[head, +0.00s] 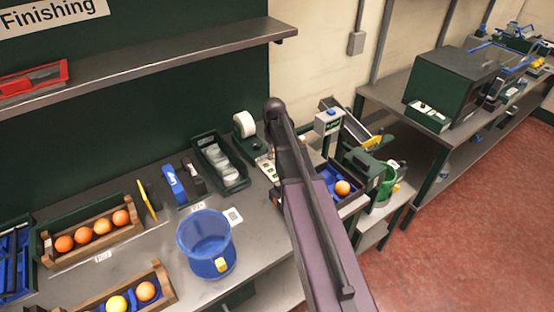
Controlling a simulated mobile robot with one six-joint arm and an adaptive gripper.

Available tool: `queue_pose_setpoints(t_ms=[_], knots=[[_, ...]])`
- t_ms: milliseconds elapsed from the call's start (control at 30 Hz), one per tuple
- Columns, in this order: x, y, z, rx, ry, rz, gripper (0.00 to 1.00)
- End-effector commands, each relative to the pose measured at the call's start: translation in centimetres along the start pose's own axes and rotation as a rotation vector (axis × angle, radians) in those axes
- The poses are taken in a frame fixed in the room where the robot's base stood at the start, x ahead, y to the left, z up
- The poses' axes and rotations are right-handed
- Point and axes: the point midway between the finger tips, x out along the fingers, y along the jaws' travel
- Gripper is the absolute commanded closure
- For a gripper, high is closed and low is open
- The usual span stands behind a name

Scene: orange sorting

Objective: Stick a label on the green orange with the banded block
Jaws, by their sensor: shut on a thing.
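My arm rises across the middle of the head view and covers part of the bench; my gripper is not visible. I see no orange that is clearly green, and cannot pick out a banded block. A yellow-looking fruit (117,304) sits beside an orange (146,291) in the front wooden crate (166,275). Several oranges sit in the rear wooden crate (132,229). Another orange (342,187) lies in a blue-lined tray (322,202) right of my arm. A white roll (244,124) stands on a dispenser, with a pale sheet (267,170) close to my arm.
A blue bucket (207,237) with something yellow at its lower front stands at the bench front. Behind it are a blue tool (173,184) and a dark tray (211,137) of pale round things. A shelf (150,65) overhangs the back. A machine (328,122) stands right of my arm.

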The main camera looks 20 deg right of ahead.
Motion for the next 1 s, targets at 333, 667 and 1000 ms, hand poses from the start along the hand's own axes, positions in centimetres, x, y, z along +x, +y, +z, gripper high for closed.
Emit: queue_pose_setpoints(t_ms=[333,667,1000], knots=[[0.8,-0.8,2.0,0.001,0.001,-0.001,1.0],[1.0,-0.8,2.0,0.002,0.001,-0.001,1.0],[2.6,-0.7,2.1,0.002,0.001,-0.001,1.0]])
